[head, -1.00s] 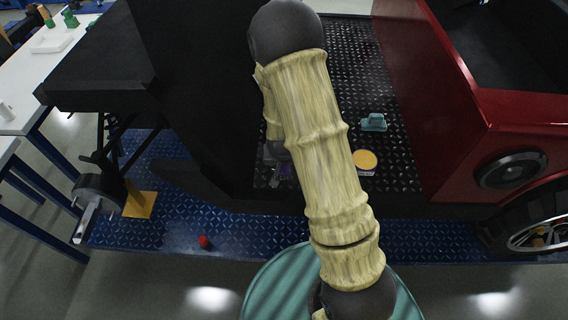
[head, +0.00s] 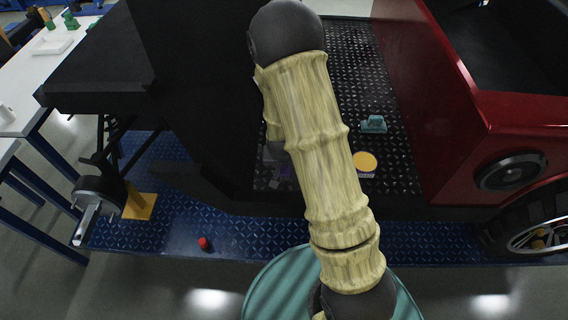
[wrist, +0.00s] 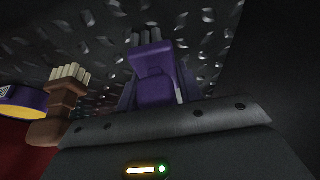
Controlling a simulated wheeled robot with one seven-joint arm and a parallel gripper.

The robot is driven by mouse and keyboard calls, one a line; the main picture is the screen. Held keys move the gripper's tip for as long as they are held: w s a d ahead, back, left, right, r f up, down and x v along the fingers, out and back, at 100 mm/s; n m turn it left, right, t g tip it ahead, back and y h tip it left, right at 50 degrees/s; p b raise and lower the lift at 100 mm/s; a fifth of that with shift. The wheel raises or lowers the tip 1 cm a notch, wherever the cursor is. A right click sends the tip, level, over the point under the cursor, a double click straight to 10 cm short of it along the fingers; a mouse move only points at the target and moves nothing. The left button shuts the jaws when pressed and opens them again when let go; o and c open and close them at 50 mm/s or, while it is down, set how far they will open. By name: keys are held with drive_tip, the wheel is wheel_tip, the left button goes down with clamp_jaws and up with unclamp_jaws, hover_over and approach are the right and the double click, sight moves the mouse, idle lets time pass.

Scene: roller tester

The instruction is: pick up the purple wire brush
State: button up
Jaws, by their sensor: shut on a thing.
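The purple wire brush (wrist: 152,62) is in the middle of the wrist view, its pale bristles pointing away from me. My gripper (wrist: 157,88) is shut on it, with dark fingers on both sides of the purple body. My arm hides most of the gripper there. I cannot tell whether the brush is clear of the plate.
A brown brush (wrist: 64,108) with pale bristles is close left of my gripper. A yellow-topped purple disc (head: 364,162) and a teal object (head: 373,124) lie on the tread plate (head: 400,165). A red body panel (head: 450,140) bounds it at right. A small red object (head: 204,243) lies on the blue platform.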

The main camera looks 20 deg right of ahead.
wheel_tip(320, 180, up, 10)
drive_tip(key=shift+f+p, duration=0.2)
drive_tip(key=shift+p, duration=0.2)
idle(0.3)
drive_tip(key=shift+o, duration=0.8)
drive_tip(key=shift+w+f, duration=0.1)
drive_tip(key=shift+f, duration=0.05)
